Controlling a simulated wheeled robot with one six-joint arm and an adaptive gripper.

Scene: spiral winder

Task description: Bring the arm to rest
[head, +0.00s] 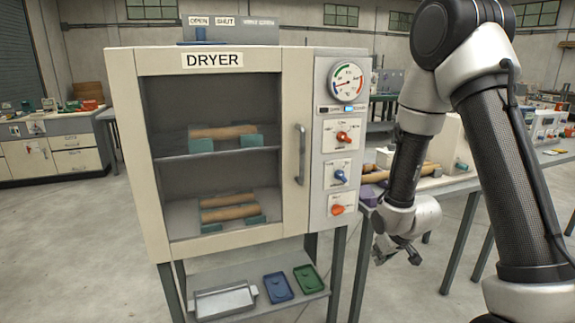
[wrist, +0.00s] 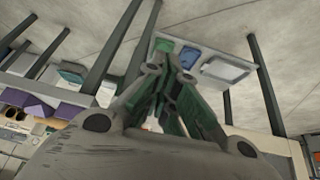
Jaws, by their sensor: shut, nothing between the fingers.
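My arm (head: 500,150) stands at the right of the head view, bent with the forearm hanging down. My gripper (head: 398,256) is at its lower end, to the right of the dryer (head: 180,62) and in front of the table behind it. In the wrist view my gripper (wrist: 172,62) has its fingers together, with nothing held between them. It hangs apart from the dryer and the table.
The dryer's door with its handle (head: 300,155) looks shut; brown tubes (head: 228,212) lie inside on two levels. A low shelf holds a metal tray (head: 222,300), a blue tray (head: 278,287) and a green tray (head: 308,279). A table (head: 455,188) stands right. Open floor lies left.

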